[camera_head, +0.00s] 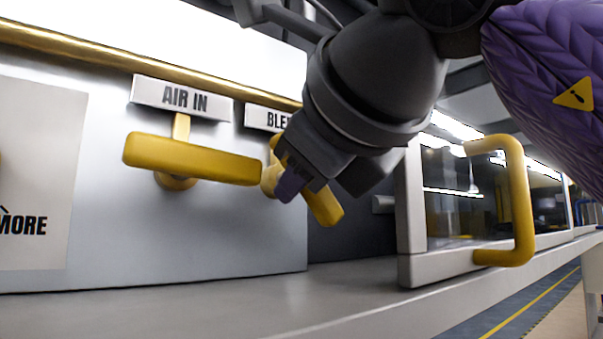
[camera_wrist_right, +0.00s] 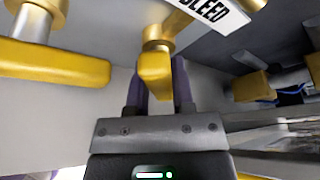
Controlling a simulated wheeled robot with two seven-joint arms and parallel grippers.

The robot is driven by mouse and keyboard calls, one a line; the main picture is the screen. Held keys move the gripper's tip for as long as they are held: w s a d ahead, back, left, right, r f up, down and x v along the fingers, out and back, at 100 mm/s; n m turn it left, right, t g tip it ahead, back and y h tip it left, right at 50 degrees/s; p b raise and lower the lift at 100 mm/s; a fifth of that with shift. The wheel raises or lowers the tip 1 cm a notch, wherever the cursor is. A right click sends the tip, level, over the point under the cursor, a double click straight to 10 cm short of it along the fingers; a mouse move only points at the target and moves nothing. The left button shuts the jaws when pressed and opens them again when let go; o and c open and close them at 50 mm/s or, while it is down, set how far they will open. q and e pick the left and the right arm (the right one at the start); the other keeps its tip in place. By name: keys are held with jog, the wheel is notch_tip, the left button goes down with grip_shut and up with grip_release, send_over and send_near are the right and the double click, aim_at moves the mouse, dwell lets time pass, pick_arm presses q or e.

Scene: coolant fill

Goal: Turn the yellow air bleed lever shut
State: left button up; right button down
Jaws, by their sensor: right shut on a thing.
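The yellow air bleed lever (camera_head: 326,207) is on the panel under a partly covered "BLEED" label (camera_head: 266,118). It slants down to the right in the head view. My right gripper (camera_head: 291,186) comes in from the upper right and covers the lever's middle. In the right wrist view the yellow lever (camera_wrist_right: 155,78) sits between the two dark fingers of my right gripper (camera_wrist_right: 158,88), which is shut on it. The "BLEED" label (camera_wrist_right: 210,10) shows above it there. My left gripper is not in view.
A yellow "AIR IN" lever (camera_head: 190,160) lies nearly level just left of the bleed lever, under its label (camera_head: 181,98). A glass-fronted box with a yellow handle (camera_head: 522,200) stands to the right. The grey shelf (camera_head: 330,300) below the panel is clear.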

jog(key=n+t+b, duration=0.1)
jog(key=n, duration=0.2)
jog(key=shift+t+h, duration=0.4)
jog(key=shift+f+n+t+b, duration=0.1)
jog(key=shift+n+t+b, duration=0.95)
jog(key=shift+n, duration=1.35)
jog(key=shift+c, duration=2.4)
grip_release()
jog(key=shift+a, duration=0.1)
jog(key=shift+s+f+b, duration=0.1)
jog(key=shift+s+b, duration=0.3)
jog(key=b+v, duration=0.3)
jog(key=v, duration=0.6)
